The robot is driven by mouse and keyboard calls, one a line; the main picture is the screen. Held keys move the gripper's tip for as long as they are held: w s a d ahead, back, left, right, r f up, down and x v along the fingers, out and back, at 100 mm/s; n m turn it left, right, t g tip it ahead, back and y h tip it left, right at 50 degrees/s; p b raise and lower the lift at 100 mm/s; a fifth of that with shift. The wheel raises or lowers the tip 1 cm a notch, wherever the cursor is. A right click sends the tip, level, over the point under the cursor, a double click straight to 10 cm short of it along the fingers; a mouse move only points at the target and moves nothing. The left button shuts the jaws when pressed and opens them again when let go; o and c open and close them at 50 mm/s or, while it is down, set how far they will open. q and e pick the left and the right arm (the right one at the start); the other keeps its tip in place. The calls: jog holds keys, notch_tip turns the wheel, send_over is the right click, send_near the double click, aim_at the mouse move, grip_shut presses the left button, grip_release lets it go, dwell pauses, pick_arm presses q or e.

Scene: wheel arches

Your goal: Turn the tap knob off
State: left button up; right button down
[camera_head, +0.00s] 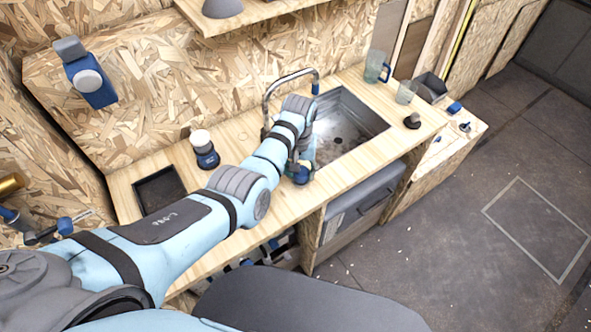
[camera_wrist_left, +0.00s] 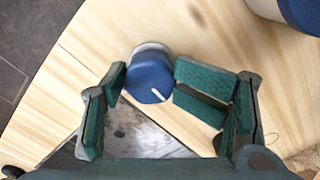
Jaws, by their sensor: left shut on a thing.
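The tap knob (camera_wrist_left: 150,78) is a round blue cap on a pale base in the left wrist view. A white line on its top runs towards the lower right of that view. My left gripper (camera_wrist_left: 147,82) is shut on the knob, with a green-padded finger on each side. In the head view my left arm reaches over the counter to the sink's near left corner, and its wrist hides most of the gripper. The curved metal tap (camera_head: 290,82) stands behind my wrist, its spout ending in a blue tip. My right gripper is not in view.
The metal sink (camera_head: 365,117) is set in the wooden counter (camera_head: 235,145). A blue and white container (camera_head: 204,148) and a black tray (camera_head: 158,188) are to its left. Two glasses (camera_head: 376,66) (camera_head: 405,92) stand beyond it. A small dark object (camera_head: 412,121) is at its right.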

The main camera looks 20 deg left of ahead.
aim_at(301, 173)
pick_arm(q)
jog(key=shift+s+d+n, duration=0.15)
jog(key=shift+d+n, duration=0.15)
jog(key=shift+d, duration=0.1)
jog(key=o, duration=0.8)
jog(key=shift+d, duration=0.25)
jog(key=shift+a, duration=0.2)
jog(key=r, duration=0.6)
jog(key=shift+w+r, duration=0.2)
jog(key=shift+r, duration=0.2)
jog(key=shift+s+r, duration=0.1)
jog(key=shift+r, duration=0.3)
